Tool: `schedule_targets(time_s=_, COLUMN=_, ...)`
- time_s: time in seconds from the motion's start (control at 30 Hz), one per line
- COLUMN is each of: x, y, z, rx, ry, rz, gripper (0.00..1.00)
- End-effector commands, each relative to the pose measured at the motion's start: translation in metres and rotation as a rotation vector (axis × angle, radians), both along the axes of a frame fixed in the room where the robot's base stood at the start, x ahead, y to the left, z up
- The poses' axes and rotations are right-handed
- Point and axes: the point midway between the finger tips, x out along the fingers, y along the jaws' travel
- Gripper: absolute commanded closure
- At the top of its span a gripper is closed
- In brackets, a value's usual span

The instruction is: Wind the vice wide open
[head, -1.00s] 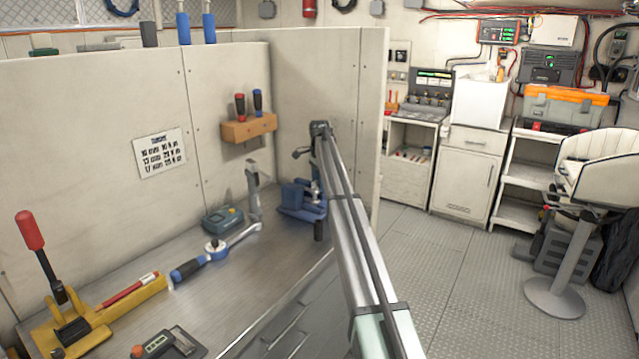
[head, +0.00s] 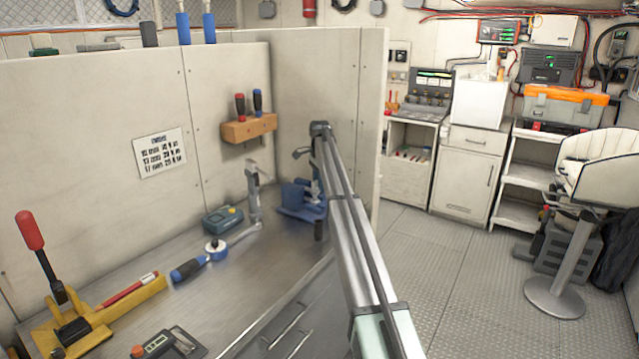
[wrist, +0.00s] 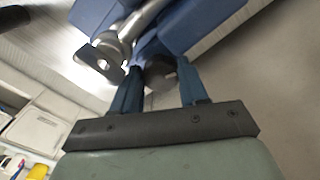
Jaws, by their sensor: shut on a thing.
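The blue vice (head: 293,196) stands at the far right end of the metal bench, close to the partition. My arm partly hides it in the head view. In the wrist view its blue body (wrist: 205,18) fills the top, with a bright metal bar ending in a flat, holed piece (wrist: 103,60). My gripper (wrist: 160,72) has its two blue fingers on either side of a dark rounded end of the vice handle (wrist: 160,76), and is shut on it. The jaw gap of the vice cannot be made out.
A torque wrench (head: 188,269), a teal device (head: 222,219) and an upright metal tool (head: 253,190) stand or lie left of the vice. A yellow tool with a red-gripped lever (head: 30,230) is at the near left.

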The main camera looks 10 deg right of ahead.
Motion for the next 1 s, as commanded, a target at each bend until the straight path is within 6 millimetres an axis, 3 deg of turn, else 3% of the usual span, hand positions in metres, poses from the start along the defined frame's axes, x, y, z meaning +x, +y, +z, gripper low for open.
schedule_targets(time_s=0.23, x=-0.0005, y=-0.0002, z=0.0001, rx=0.000, ry=0.000, rz=0.110, gripper=0.87)
schedule_targets(time_s=0.53, x=-0.0005, y=-0.0002, z=0.0001, rx=0.000, ry=0.000, rz=0.122, gripper=0.87)
schedule_targets(time_s=0.57, x=-0.0005, y=-0.0002, z=0.0001, rx=0.000, ry=0.000, rz=0.121, gripper=0.55)
schedule_targets(time_s=0.8, x=-0.0005, y=-0.0002, z=0.0001, rx=0.000, ry=0.000, rz=0.121, gripper=0.32)
schedule_targets(time_s=1.0, x=-0.0005, y=-0.0002, z=0.0001, rx=0.000, ry=0.000, rz=0.120, gripper=0.31)
